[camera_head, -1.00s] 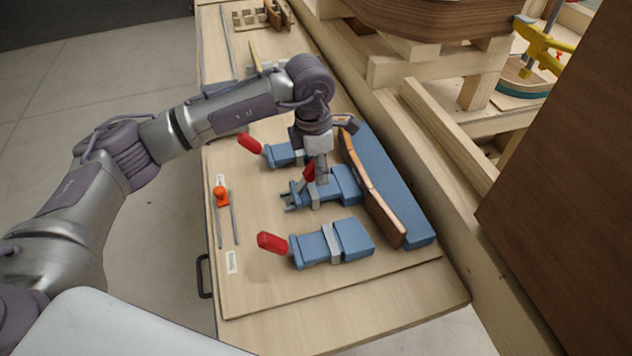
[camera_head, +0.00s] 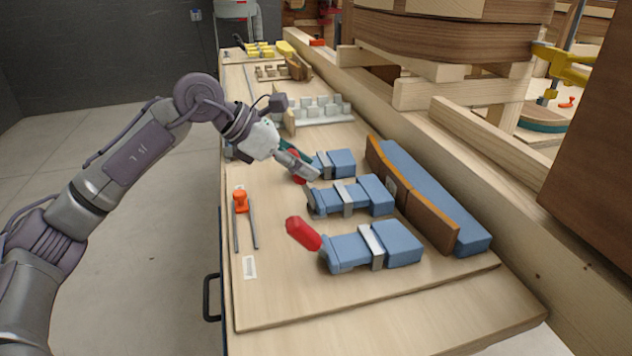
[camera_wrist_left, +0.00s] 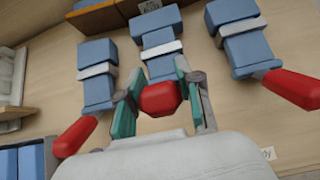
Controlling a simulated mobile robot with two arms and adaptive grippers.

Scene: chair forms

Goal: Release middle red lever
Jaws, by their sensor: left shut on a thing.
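Three blue clamps with red levers stand in a row on the wooden board. The middle clamp (camera_head: 350,198) has its red lever (camera_wrist_left: 160,98) between the fingers of my left gripper (camera_wrist_left: 162,102), which is shut on it. In the head view the left gripper (camera_head: 304,167) reaches down at the left end of the middle clamp and largely hides that lever. The near lever (camera_head: 303,233) sticks out left from the near clamp (camera_head: 372,247). The far clamp (camera_head: 333,163) is partly behind the gripper. My right gripper is not in view.
A curved brown wooden piece (camera_head: 415,200) and a long blue block (camera_head: 440,197) lie along the clamps' right ends. An orange-handled tool (camera_head: 240,202) lies on the left of the board. A rack of pale blocks (camera_head: 322,110) stands beyond. The near board is clear.

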